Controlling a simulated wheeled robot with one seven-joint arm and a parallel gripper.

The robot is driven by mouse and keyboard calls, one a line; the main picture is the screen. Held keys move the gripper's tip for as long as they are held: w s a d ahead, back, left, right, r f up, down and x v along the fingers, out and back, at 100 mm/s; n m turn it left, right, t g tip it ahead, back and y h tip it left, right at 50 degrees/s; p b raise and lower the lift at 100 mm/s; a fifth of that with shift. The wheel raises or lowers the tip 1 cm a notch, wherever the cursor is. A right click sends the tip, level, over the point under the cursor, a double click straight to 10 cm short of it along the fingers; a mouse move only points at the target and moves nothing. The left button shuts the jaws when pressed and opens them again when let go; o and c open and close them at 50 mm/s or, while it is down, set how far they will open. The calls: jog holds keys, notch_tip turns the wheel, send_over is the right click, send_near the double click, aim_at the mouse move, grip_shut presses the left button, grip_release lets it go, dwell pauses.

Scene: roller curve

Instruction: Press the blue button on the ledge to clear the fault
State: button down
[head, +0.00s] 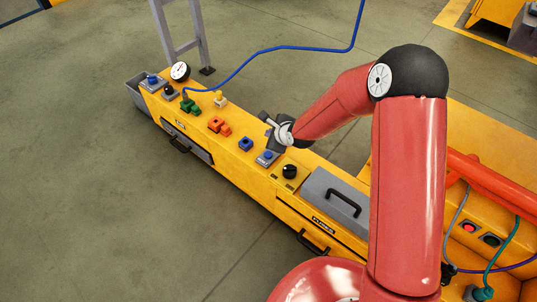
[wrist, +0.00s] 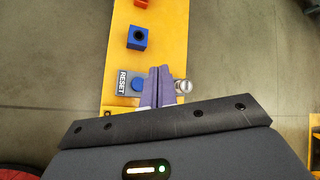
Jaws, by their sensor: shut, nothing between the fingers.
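The blue button (head: 267,155) sits on a small grey plate on the yellow ledge (head: 220,160), between a blue block and a black knob. In the wrist view the blue button (wrist: 137,84) shows beside a RESET label (wrist: 122,83). My gripper (head: 271,130) is over the ledge close to the button. In the wrist view its purple fingers (wrist: 160,72) are shut together and empty, just right of the button. The fingers seem apart from it, but their height above the ledge is hard to tell. Another blue button (head: 152,79) sits at the ledge's far left end.
The blue block (head: 246,144), orange blocks (head: 219,125), green blocks (head: 190,106) and a dial gauge (head: 180,71) line the ledge. The black knob (head: 290,171) and a grey lid (head: 334,199) with a handle stand nearer. A blue hose (head: 290,48) runs behind.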

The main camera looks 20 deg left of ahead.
aim_at(270, 156)
jog(key=shift+f+b, duration=2.7)
jog(key=shift+f, duration=1.3)
jog(key=shift+f+b, duration=0.35)
jog(key=shift+f, duration=0.05)
jog(key=shift+f+b, duration=0.4)
jog(key=shift+f, duration=0.1)
jog(key=shift+r, duration=0.1)
jog(key=shift+r+p, duration=0.6)
jog(key=shift+r, duration=0.2)
jog(key=shift+r+p, duration=1.65)
jog(key=shift+r, duration=0.85)
